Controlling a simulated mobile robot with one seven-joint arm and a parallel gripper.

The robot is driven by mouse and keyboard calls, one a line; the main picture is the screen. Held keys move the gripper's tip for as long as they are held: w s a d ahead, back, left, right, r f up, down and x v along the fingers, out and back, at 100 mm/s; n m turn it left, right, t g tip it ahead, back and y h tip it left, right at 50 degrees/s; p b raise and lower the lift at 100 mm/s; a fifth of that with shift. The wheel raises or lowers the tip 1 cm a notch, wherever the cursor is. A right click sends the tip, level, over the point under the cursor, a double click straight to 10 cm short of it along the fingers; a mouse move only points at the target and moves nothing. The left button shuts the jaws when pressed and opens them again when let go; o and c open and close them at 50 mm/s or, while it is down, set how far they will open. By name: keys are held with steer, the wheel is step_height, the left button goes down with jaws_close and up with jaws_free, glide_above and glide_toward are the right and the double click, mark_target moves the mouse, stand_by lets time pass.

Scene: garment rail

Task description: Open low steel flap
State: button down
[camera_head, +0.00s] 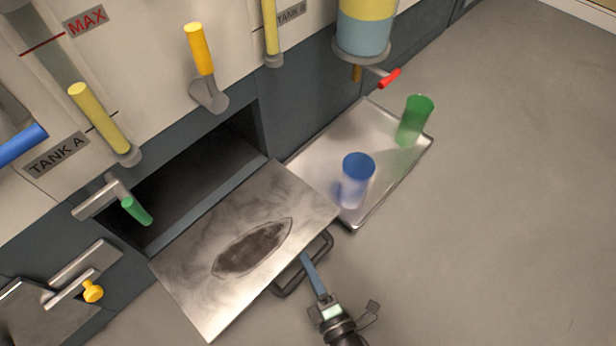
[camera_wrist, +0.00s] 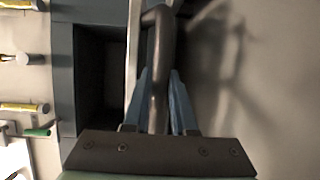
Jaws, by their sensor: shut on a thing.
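The low steel flap (camera_head: 190,285) stands swung out from the panel, with a dark opening (camera_head: 195,185) showing behind it. It has a dark oval patch on its face. Its dark bar handle (camera_head: 322,250) is at the right edge, partly hidden by the flap. My gripper (camera_head: 306,262), with blue fingers, is shut on this handle. In the wrist view the handle (camera_wrist: 160,60) runs between the two fingers of my gripper (camera_wrist: 160,90), and the flap's edge (camera_wrist: 132,50) shows just left of it.
A steel tray (camera_head: 310,160) on the floor right of the opening holds a blue cup (camera_head: 355,180) and a green cup (camera_head: 414,120). A red-handled tap (camera_head: 389,78) hangs above it. A green-tipped lever (camera_head: 137,211) and a yellow-knobbed latch (camera_head: 92,291) are at left. The right floor is clear.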

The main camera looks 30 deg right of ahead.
steer(key=shift+w+a+f, duration=0.1)
steer(key=shift+w+f, duration=0.05)
steer(key=shift+f, duration=0.7)
steer(key=shift+f, duration=0.1)
steer(key=c, duration=0.7)
jaws_free()
